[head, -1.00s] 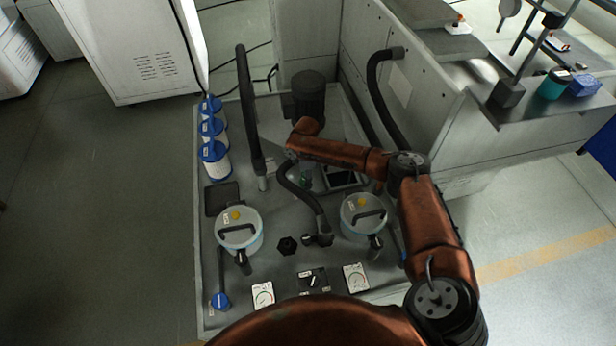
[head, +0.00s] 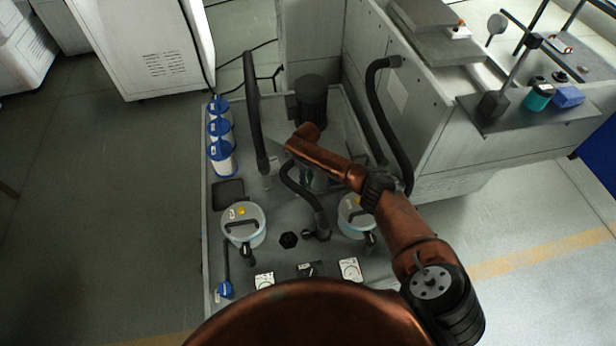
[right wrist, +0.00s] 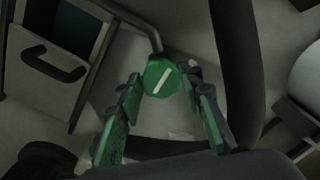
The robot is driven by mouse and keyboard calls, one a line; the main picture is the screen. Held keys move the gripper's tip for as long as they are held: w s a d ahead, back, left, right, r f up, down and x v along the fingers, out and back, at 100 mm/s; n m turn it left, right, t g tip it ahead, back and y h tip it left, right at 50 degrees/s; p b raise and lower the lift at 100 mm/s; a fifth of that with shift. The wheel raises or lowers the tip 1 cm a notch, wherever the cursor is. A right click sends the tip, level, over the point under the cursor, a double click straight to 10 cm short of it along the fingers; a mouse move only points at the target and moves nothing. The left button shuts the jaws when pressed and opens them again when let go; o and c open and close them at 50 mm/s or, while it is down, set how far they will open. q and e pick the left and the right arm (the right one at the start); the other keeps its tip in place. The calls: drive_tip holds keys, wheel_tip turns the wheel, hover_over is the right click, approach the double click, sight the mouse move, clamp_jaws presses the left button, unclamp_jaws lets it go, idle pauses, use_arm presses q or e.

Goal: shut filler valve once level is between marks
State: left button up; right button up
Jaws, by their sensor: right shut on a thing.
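The green round knob (right wrist: 162,78) with a white stripe, which looks like the filler valve, sits between the green-padded fingers of my right gripper (right wrist: 163,84) in the right wrist view. The gripper is shut on it. The stripe lies at a slant. In the head view my right gripper (head: 306,180) is low over the grey tray, mostly hidden by my copper arm. A framed dark teal window (right wrist: 88,24) shows at the upper left of the wrist view; I cannot read a level or marks on it. My left gripper is not in view.
The grey tray (head: 216,225) holds blue-capped filters (head: 222,155), two lidded canisters (head: 240,228), a dark motor (head: 311,100) and black hoses (head: 252,115). White gauges (head: 350,269) stand at its front. A machine cabinet (head: 435,110) closes off the right side. Open floor lies left.

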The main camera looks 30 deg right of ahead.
drive_tip(key=shift+m, duration=0.3)
drive_tip(key=o, duration=1.2)
drive_tip(key=shift+c, duration=0.2)
wheel_tip(320, 180, up, 12)
